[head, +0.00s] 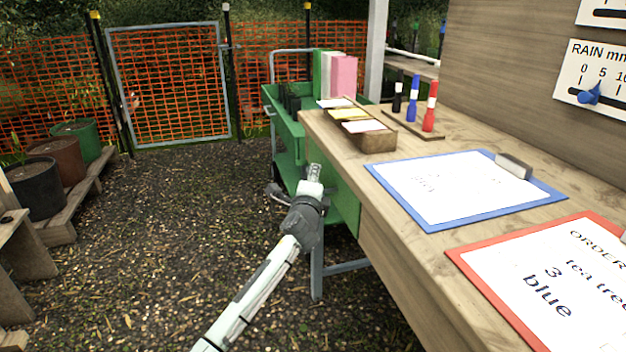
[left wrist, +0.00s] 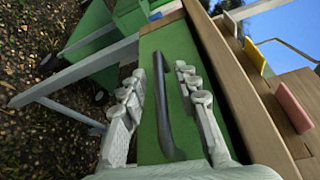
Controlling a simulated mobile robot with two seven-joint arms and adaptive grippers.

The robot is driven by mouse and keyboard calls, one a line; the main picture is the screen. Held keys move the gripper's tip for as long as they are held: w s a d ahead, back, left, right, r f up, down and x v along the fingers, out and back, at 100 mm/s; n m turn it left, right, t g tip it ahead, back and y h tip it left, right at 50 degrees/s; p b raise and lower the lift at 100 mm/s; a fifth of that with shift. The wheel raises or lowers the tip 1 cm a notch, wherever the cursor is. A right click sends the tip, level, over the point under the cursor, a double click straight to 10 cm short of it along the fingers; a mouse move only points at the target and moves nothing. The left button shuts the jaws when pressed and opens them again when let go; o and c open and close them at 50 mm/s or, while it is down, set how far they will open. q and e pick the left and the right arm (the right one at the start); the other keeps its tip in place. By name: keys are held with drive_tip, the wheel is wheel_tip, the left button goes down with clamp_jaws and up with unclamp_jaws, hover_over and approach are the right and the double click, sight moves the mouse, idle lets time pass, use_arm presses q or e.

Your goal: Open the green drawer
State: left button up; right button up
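The green drawer (head: 346,193) shows as a green front below the wooden bench top, partly behind my gripper in the head view. In the left wrist view, its green front (left wrist: 178,42) fills the middle, with a dark bar handle (left wrist: 164,120) running along it. My left gripper (head: 315,170) is in front of the drawer. In the left wrist view, my left gripper (left wrist: 159,72) is open, with one finger on each side of the dark handle. I cannot tell whether the fingers touch it. My right gripper is not in view.
A green cart (head: 285,130) stands behind the drawer.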

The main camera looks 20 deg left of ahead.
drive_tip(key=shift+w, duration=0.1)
use_arm(q)
clamp_jaws()
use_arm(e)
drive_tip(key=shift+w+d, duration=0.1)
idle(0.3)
